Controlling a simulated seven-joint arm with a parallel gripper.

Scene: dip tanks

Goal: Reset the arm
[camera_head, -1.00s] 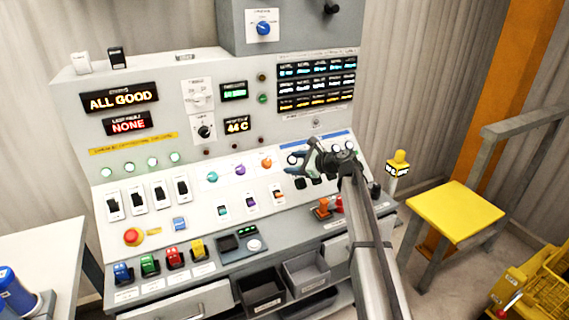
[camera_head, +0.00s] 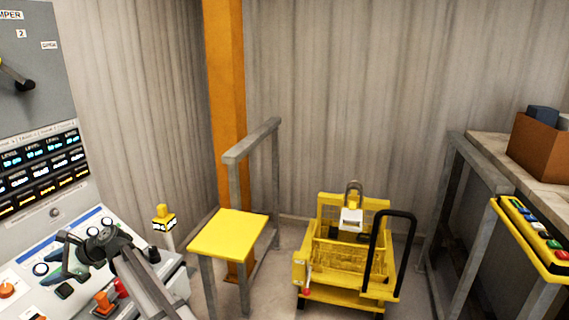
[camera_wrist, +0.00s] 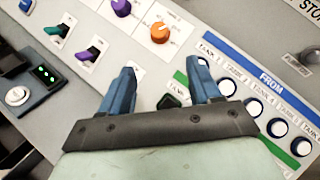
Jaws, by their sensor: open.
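My gripper (camera_head: 66,258) is over the right part of the sloped control panel (camera_head: 28,258), at the lower left of the head view. In the wrist view my gripper (camera_wrist: 163,82) shows two blue fingers spread apart with nothing between them. I cannot tell whether the fingers touch the panel.
A yellow-topped stand (camera_head: 228,234) with a grey rail is right of the panel. A yellow cart (camera_head: 345,262) with a black handle stands on the floor. At right are a bench with a brown box (camera_head: 535,148) and a yellow button box (camera_head: 535,238). Floor shows between them.

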